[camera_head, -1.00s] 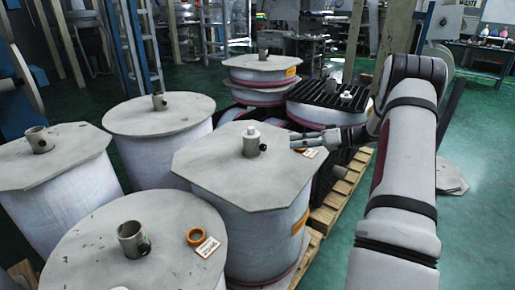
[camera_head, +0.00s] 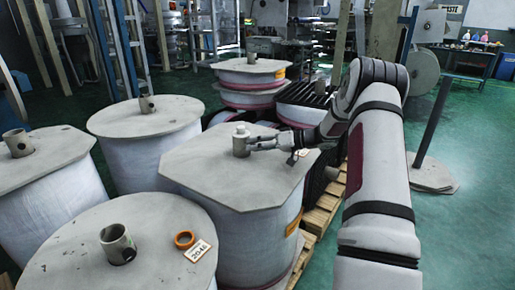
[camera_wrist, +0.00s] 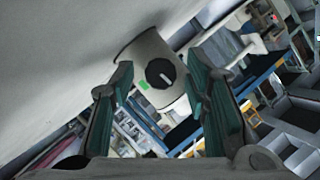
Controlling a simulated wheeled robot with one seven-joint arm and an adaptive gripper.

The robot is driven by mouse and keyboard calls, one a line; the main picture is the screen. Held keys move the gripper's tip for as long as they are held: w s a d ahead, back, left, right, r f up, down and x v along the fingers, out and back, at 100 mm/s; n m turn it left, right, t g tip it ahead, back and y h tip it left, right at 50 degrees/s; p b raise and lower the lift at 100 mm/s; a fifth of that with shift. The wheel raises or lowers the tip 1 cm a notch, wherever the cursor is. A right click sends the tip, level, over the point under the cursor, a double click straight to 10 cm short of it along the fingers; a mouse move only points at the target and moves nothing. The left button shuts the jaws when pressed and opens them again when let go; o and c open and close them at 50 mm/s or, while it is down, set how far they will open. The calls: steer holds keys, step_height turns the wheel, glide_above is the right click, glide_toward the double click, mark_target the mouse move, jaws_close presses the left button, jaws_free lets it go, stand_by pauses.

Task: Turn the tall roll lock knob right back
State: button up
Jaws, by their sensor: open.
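The tall roll (camera_head: 230,245) has a pale octagonal top, with a short grey core (camera_head: 241,142) standing up from its middle. A small green mark (camera_wrist: 145,86) sits left of the knob. My gripper (camera_head: 256,143) is right beside the core in the head view, and its fingers largely hide the knob there. In the wrist view my gripper (camera_wrist: 158,65) is open, with one finger on each side of the knob; contact cannot be told.
Other rolls stand close by: a round-topped one (camera_head: 110,225) in front with an orange tape ring (camera_head: 185,240) and a tag (camera_head: 197,251), and another (camera_head: 145,115) behind left. A wooden pallet (camera_head: 322,205) lies to the right.

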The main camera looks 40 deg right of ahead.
jaws_close()
